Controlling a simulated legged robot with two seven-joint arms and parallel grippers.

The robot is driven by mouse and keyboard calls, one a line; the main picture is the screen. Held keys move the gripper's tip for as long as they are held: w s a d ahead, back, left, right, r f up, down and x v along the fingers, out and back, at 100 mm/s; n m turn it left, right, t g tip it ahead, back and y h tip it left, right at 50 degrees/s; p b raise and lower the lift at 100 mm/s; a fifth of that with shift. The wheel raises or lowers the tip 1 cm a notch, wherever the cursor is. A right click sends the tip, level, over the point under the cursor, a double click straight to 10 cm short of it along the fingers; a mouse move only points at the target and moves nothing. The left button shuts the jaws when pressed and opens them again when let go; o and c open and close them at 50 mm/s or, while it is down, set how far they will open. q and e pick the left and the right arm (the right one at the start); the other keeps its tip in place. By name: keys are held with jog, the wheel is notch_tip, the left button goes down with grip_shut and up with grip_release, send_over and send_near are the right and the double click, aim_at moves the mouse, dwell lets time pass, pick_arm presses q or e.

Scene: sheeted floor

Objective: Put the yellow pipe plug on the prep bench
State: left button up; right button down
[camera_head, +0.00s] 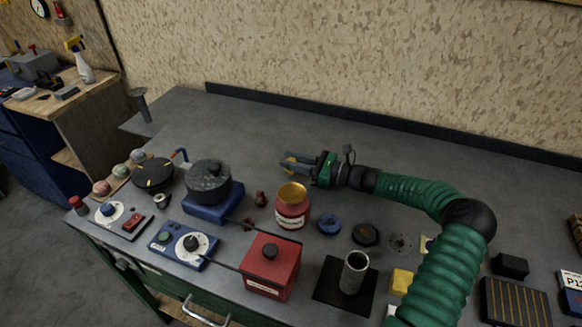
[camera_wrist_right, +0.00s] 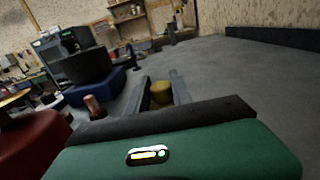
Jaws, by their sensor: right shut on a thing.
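My right gripper (camera_head: 287,164) reaches left over the grey bench (camera_head: 300,122) and is shut on the yellow pipe plug (camera_head: 291,167). In the right wrist view the plug (camera_wrist_right: 160,93) shows as a dull yellow round piece between the two dark fingers (camera_wrist_right: 162,90). The fingers hide part of it. It appears held above the bench top, but the exact height is hard to tell. A separate wood-topped blue bench (camera_head: 70,98) stands at the far left; I cannot tell which one is the prep bench. My left gripper is not in view.
A dark pot on a blue base (camera_head: 212,205), a red can with a gold top (camera_head: 292,205), a red box (camera_head: 270,266) and a dark upright tube (camera_head: 354,272) crowd the front. A spray bottle (camera_head: 84,69) stands on the wood top. The grey bench's back is mostly clear.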

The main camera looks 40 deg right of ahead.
jog(key=shift+s+a+f, duration=0.1)
jog(key=shift+a+f, duration=0.25)
jog(key=shift+a, duration=0.45)
jog(key=shift+a+r, duration=0.1)
jog(key=shift+a, duration=0.2)
jog(key=c, duration=1.5)
grip_release()
jog(key=shift+d, duration=0.15)
jog(key=shift+c, duration=0.2)
jog(key=shift+o, duration=1.2)
jog(key=shift+d+f, duration=0.2)
jog(key=shift+d, duration=0.05)
jog(key=shift+o, duration=0.9)
jog(key=shift+d+f, duration=0.1)
jog(key=shift+d, duration=0.2)
jog(key=shift+s+a, duration=0.1)
jog(key=shift+a, duration=0.1)
jog(key=p+v, duration=0.1)
jog(key=v, duration=1)
jog(key=shift+s+d, duration=0.2)
jog(key=shift+s, duration=0.1)
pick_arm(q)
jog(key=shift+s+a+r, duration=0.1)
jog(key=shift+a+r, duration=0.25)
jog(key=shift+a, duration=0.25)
pick_arm(e)
jog(key=shift+s, duration=0.1)
